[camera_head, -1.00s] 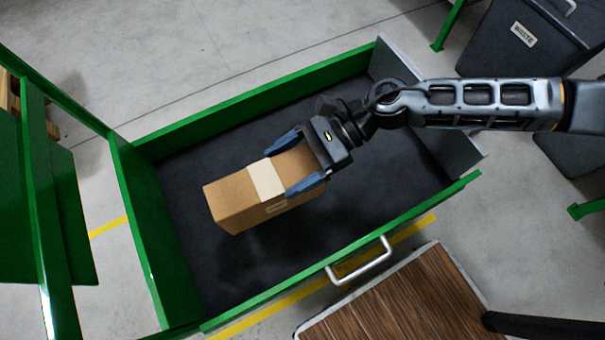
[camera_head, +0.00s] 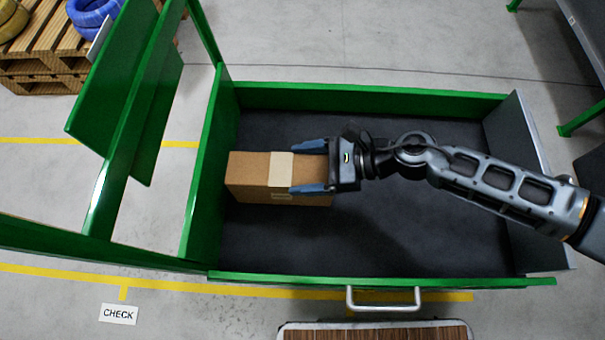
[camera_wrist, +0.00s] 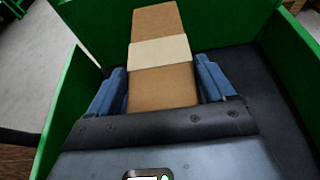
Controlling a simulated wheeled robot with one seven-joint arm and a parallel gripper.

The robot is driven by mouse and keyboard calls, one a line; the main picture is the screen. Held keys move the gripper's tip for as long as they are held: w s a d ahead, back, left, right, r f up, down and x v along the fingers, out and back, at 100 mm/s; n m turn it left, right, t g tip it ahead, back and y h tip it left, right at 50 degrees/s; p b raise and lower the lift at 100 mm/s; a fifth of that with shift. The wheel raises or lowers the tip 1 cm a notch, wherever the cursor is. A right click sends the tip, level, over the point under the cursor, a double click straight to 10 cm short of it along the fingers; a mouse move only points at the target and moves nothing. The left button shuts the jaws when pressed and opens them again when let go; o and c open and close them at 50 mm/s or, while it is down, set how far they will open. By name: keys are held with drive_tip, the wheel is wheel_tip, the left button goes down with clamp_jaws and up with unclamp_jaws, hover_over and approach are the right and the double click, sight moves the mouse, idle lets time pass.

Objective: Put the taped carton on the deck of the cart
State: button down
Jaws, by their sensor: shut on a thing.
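The taped carton (camera_head: 248,174) is a brown box with a pale tape band across it. It is within the walls of the green cart, over the dark deck (camera_head: 420,240), close to the left end wall. My gripper (camera_head: 310,167) is shut on the carton from the right, one blue finger along each side. In the wrist view the carton (camera_wrist: 160,88) sits between the two fingers of my gripper (camera_wrist: 165,85), its far end toward the green wall. I cannot tell whether the carton's underside touches the deck.
Green side walls (camera_head: 380,98) and a grey end panel (camera_head: 520,140) border the deck. A silver handle (camera_head: 383,305) is on the near side. The right half of the deck is clear beneath my arm. A pallet (camera_head: 45,50) with coils stands at the upper left.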

drive_tip(key=shift+w+a+f, duration=0.15)
drive_tip(key=shift+a+f, duration=0.15)
drive_tip(key=shift+f+b, duration=0.65)
drive_tip(key=shift+f, duration=1.3)
unclamp_jaws()
drive_tip(key=shift+r, duration=0.2)
drive_tip(key=p+v, duration=0.1)
drive_tip(key=v, duration=1.1)
drive_tip(key=shift+f, duration=0.1)
